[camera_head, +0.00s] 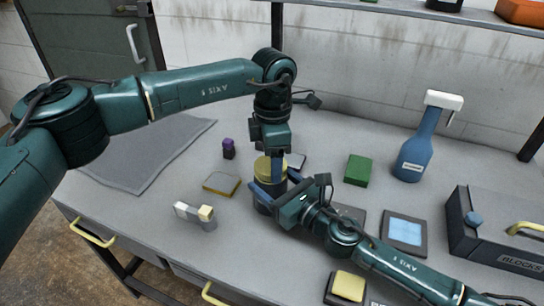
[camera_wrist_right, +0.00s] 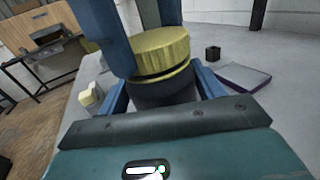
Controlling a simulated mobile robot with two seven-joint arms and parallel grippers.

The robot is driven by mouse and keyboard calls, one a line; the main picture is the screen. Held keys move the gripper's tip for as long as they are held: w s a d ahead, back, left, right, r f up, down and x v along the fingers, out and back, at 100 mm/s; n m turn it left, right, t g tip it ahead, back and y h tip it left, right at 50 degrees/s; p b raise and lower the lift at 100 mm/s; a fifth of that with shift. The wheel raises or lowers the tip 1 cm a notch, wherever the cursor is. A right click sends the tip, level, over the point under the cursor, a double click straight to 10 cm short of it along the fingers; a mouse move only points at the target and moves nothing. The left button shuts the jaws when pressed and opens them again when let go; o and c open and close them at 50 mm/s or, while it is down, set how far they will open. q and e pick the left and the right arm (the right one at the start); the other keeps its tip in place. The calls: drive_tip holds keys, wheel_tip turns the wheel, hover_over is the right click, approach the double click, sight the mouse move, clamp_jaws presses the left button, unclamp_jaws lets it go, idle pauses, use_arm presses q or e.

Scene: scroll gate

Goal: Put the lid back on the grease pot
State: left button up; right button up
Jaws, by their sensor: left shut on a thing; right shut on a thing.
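The grease pot is a dark cylinder (camera_head: 263,207) standing on the bench; it also shows in the right wrist view (camera_wrist_right: 165,92). Its yellow lid (camera_head: 262,165) is at the pot's mouth. In the right wrist view the lid (camera_wrist_right: 160,48) looks slightly tilted, with a dark line between it and the yellow rim below; I cannot tell if it is seated. My left gripper (camera_head: 277,172) reaches down from above and is shut on the lid. My right gripper (camera_head: 266,192) comes from the right, its blue fingers shut around the pot's sides.
A green box (camera_head: 358,170), blue bottle (camera_head: 415,155), blue-topped tray (camera_head: 404,231) and dark toolbox (camera_head: 490,240) are to the right. A grey mat (camera_head: 150,155) lies far left.

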use_arm(q)
drive_tip(key=m, duration=0.7)
drive_tip(key=shift+s, duration=0.15)
drive_tip(key=m, duration=0.8)
drive_tip(key=shift+s+a, duration=0.1)
drive_tip(key=m, duration=0.6)
drive_tip(key=shift+a+m, duration=0.1)
drive_tip(key=shift+m, duration=0.3)
drive_tip(key=m, duration=0.6)
drive_tip(key=shift+a+m, duration=0.1)
drive_tip(key=shift+m, duration=0.3)
drive_tip(key=o, duration=0.9)
